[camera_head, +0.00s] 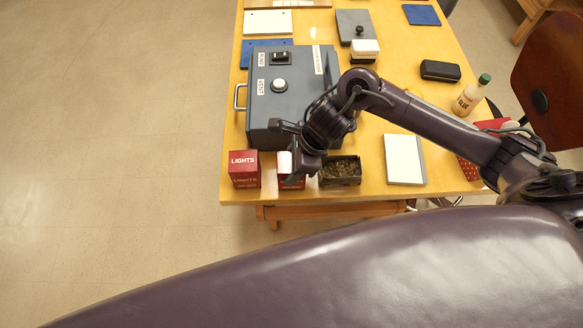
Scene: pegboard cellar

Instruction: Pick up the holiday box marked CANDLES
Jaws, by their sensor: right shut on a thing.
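A red box (244,169) marked LIGHTS stands at the table's near left corner. Just to its right is a second red box (291,184) with a white part at its upper left. Its marking is hidden or too small to read, so I cannot tell whether it says CANDLES. My right gripper (294,173) reaches down over this second box and is shut on it, covering much of it. I cannot tell whether the box is clear of the table. My left gripper is not in view.
A dark open box (340,171) with brown contents stands close right of the held box. A large grey-blue case (290,105) stands behind. A white pad (404,160), a black case (440,71) and a bottle (471,95) lie or stand to the right. The table edge (330,197) is near.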

